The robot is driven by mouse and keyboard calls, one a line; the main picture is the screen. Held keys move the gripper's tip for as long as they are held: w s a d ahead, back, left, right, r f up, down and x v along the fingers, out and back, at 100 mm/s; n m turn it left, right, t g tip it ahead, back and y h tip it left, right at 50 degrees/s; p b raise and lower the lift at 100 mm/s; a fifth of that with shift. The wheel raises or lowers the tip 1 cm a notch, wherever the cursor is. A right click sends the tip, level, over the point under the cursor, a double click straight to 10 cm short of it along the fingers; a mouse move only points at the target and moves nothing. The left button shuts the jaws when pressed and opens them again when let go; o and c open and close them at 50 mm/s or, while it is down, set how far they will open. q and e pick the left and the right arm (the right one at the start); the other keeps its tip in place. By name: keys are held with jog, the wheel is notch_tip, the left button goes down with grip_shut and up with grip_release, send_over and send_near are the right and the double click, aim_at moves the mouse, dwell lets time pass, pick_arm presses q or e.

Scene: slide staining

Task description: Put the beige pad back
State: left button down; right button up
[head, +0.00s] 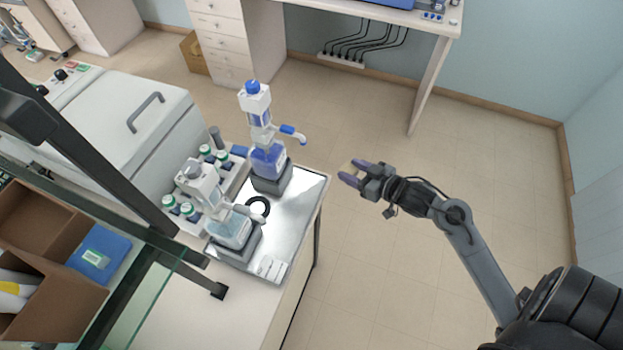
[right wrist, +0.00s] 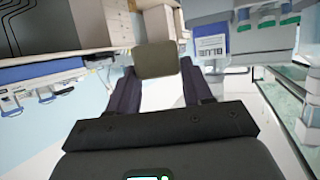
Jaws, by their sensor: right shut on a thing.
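My right gripper (head: 351,170) is out over the floor, to the right of the bench, with its fingers pointing left. It is shut on the beige pad (right wrist: 157,60), a small flat squarish piece held between the fingertips in the right wrist view. In the head view the pad is tiny and mostly hidden between the fingers. A shiny tray (head: 310,187) lies on the bench to the left of the gripper, apart from it. My left gripper is not in view.
On the tray stand a blue-capped dispenser bottle (head: 268,158), a paler dispenser bottle (head: 232,231) and a black ring (head: 258,206). Several green-capped bottles (head: 188,211) stand left of them. A glass-and-metal shelf (head: 125,290) is at lower left. Open floor surrounds my right arm.

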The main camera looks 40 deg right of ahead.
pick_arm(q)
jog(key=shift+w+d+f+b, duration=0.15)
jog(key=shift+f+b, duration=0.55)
pick_arm(e)
send_over(316, 185)
notch_tip(316, 185, down, 6)
jog(key=shift+w+f, duration=0.1)
jog(key=shift+f, duration=0.15)
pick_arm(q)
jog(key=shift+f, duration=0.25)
pick_arm(e)
jog(key=shift+f, duration=2)
pick_arm(q)
jog(key=shift+b, duration=0.3)
pick_arm(e)
jog(key=shift+f, duration=0.2)
jog(key=o, duration=1.1)
jog(key=shift+r, duration=0.15)
